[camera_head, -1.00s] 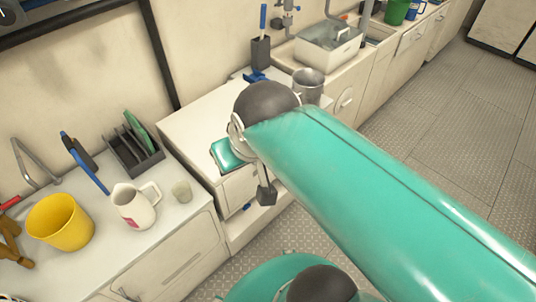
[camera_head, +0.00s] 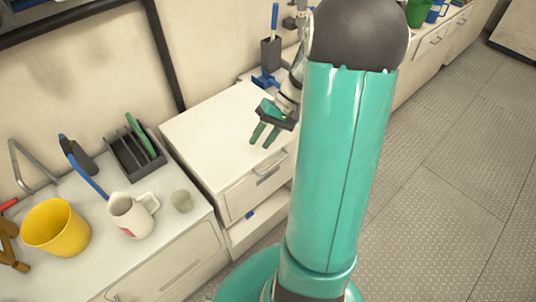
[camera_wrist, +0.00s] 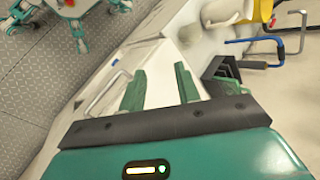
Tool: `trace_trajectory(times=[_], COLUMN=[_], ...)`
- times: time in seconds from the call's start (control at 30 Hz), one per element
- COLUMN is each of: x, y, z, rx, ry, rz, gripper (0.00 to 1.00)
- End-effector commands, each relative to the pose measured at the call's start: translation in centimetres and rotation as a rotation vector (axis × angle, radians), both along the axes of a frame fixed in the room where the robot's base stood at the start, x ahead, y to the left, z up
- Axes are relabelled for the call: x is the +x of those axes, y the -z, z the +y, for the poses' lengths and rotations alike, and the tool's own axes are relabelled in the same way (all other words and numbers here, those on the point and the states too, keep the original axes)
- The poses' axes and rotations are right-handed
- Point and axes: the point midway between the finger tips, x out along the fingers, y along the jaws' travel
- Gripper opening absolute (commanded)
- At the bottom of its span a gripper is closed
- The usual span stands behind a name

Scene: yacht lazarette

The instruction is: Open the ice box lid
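The ice box appears to be the low white chest in the middle of the head view, with a flat pale lid (camera_head: 215,125) that looks closed. A metal bar handle (camera_head: 268,174) is on its front face. A bar handle also shows left of my fingers in the wrist view (camera_wrist: 105,94). My gripper (camera_head: 263,139) is over the front right part of the lid, above and behind the handle. Its two green fingers are apart and empty, also in the wrist view (camera_wrist: 160,76). My arm hides the chest's right end.
A dark holder (camera_head: 271,53) with a blue-handled tool is behind the chest. The floor (camera_head: 450,150) at right is clear.

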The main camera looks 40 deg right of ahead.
Motion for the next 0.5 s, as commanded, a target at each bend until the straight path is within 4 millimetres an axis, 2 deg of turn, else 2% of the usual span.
trace_trajectory(times=[0.03,0.1,0.27,0.5], x=[-0.4,-0.7,-2.1,-5.2], y=[1.6,3.5,7.8,14.4], z=[-1.6,-3.6,-8.0,-13.8], rx=[0.061,0.14,0.314,0.532], ry=[0.039,0.085,0.2,0.399], rz=[-0.004,-0.025,-0.108,-0.3], gripper=[0.33,0.33,0.33,0.33])
